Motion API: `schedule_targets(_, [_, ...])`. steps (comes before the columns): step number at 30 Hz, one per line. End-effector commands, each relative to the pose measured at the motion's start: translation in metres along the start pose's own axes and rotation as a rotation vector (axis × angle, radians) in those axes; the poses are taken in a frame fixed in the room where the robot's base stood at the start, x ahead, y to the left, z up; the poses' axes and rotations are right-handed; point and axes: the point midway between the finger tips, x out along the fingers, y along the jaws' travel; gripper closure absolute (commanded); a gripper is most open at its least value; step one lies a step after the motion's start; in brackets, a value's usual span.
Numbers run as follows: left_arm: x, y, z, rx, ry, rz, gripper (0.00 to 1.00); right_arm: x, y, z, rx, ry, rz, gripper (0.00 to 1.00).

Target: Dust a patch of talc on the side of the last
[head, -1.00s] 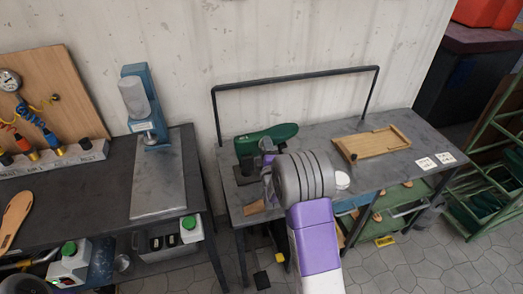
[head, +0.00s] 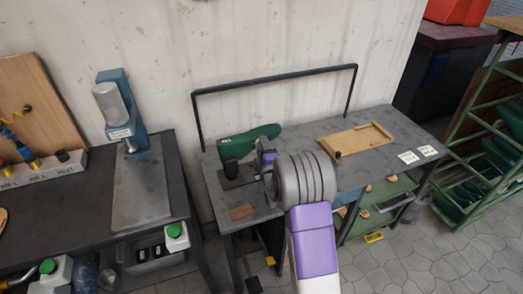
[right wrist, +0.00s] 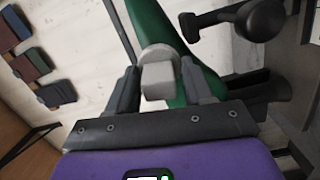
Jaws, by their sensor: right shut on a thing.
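The green last (head: 250,143) lies on its side along the back left of the right-hand bench, held at a dark stand (head: 233,171). It also shows in the right wrist view (right wrist: 150,22), behind the fingers. My right gripper (head: 264,160) is close in front of the last. In the right wrist view my right gripper (right wrist: 160,82) is shut on a pale pad with a squared grip (right wrist: 158,78). The pad's round end faces the last and overlaps it in view; I cannot tell whether they touch. My left gripper is not in view.
A wooden tray (head: 352,143) and two white cards (head: 418,155) lie on the bench (head: 390,158). A black rail (head: 275,80) runs along its back. A press (head: 122,105) stands on the left bench. A green rack (head: 485,165) is at the right.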

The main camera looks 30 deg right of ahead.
Motion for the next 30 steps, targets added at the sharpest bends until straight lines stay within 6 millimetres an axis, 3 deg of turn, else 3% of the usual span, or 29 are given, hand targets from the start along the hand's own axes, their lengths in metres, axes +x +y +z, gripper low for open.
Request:
schedule_targets(10, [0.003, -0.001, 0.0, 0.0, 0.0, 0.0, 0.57, 0.002, -0.004, -0.029, 0.001, 0.006, 0.003, 0.73])
schedule_targets(30, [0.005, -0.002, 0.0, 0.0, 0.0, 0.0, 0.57, 0.0, -0.009, -0.066, 0.0, 0.004, 0.003, 0.73])
